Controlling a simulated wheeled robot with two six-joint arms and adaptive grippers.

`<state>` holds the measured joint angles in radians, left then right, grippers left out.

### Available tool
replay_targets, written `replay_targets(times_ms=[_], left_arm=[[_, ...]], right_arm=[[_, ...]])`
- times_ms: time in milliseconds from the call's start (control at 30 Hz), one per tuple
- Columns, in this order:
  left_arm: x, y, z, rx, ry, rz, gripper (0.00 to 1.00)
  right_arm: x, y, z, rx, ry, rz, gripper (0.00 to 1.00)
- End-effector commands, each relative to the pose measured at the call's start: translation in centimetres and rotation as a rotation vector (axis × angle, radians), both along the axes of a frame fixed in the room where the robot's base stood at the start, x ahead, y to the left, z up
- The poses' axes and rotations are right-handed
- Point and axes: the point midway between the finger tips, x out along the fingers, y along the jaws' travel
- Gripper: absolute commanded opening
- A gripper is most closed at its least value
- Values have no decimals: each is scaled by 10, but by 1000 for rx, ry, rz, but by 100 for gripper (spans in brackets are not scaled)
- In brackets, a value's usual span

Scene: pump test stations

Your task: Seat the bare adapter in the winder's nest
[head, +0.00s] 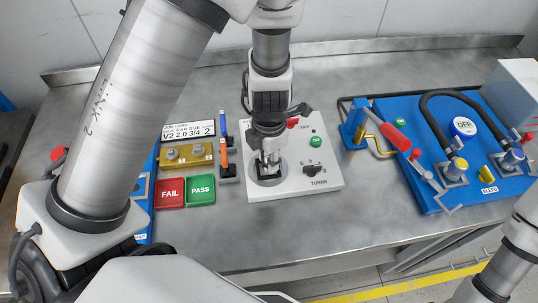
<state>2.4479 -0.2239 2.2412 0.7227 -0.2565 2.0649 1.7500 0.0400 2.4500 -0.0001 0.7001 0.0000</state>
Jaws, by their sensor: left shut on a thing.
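The winder (325,160) is a light grey box with a TURNS knob, a green button and a red-ended lever, in the middle of the bench in the head view. Its nest (270,181) is a dark round seat at the front left of its top. My left gripper (268,163) points down over the nest, shut on what I take to be the bare adapter. The fingers hide most of that piece, and I cannot tell whether it touches the nest. My right gripper is out of view; only part of my right arm shows at the lower right.
At right is a blue pump station (425,145) with a black hose.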

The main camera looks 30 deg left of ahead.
Motion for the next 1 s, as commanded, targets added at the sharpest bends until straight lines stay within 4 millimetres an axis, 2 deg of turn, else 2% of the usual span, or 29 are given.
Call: replay_targets(times_ms=[1000], left_arm=[[0,0,-9,0,0,0,0]], right_arm=[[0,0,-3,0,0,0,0]])
